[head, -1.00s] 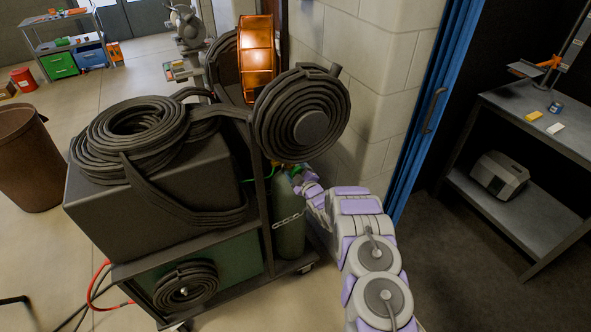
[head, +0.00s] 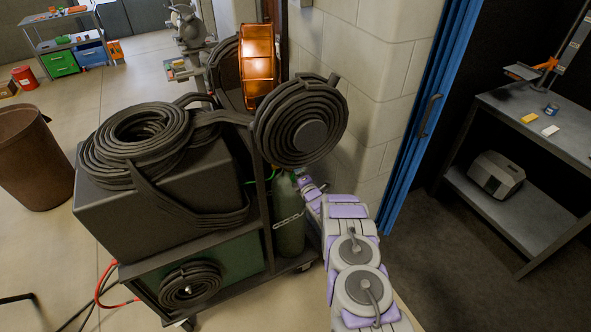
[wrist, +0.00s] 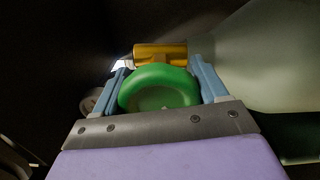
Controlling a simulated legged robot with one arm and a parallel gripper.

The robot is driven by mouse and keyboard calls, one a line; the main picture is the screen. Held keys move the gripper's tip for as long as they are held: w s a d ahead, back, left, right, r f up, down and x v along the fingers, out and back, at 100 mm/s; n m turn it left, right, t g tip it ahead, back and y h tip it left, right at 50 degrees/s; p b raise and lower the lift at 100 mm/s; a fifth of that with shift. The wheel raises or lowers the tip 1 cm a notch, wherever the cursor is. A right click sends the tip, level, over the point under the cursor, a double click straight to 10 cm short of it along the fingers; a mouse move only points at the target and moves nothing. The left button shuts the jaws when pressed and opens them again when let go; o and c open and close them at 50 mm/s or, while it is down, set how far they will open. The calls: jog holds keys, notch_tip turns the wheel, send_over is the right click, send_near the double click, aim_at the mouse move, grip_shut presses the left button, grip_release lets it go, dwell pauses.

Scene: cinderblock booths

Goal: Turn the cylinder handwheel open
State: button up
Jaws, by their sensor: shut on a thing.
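The green handwheel (wrist: 160,88) sits between the two blue fingers of my gripper (wrist: 162,82) in the wrist view. The fingers are shut on its rim from both sides. A brass valve body (wrist: 160,54) shows just behind the wheel. In the head view the green gas cylinder (head: 289,222) stands upright at the right end of a welding cart, held by a chain. My gripper (head: 303,182) reaches the top of the cylinder, and the wheel there is mostly hidden.
The welding cart (head: 222,275) carries a dark box and coiled hoses (head: 140,145). A large hose reel (head: 300,122) overhangs the cylinder. A brown bin (head: 35,160) stands left.

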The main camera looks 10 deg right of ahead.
jog(key=shift+s+a+f+n+p, duration=0.2)
jog(key=shift+f+n+p, duration=0.25)
jog(key=shift+n, duration=0.15)
jog(key=o, duration=1)
jog(key=shift+w+r, duration=0.1)
jog(key=shift+r, duration=0.1)
jog(key=shift+d, duration=0.1)
jog(key=shift+s+d+r, duration=0.1)
jog(key=shift+s+d, duration=0.15)
jog(key=shift+s, duration=0.35)
jog(key=p+v, duration=0.2)
jog(key=v, duration=1.4)
jog(key=shift+a+p, duration=0.1)
jog(key=shift+p, duration=0.25)
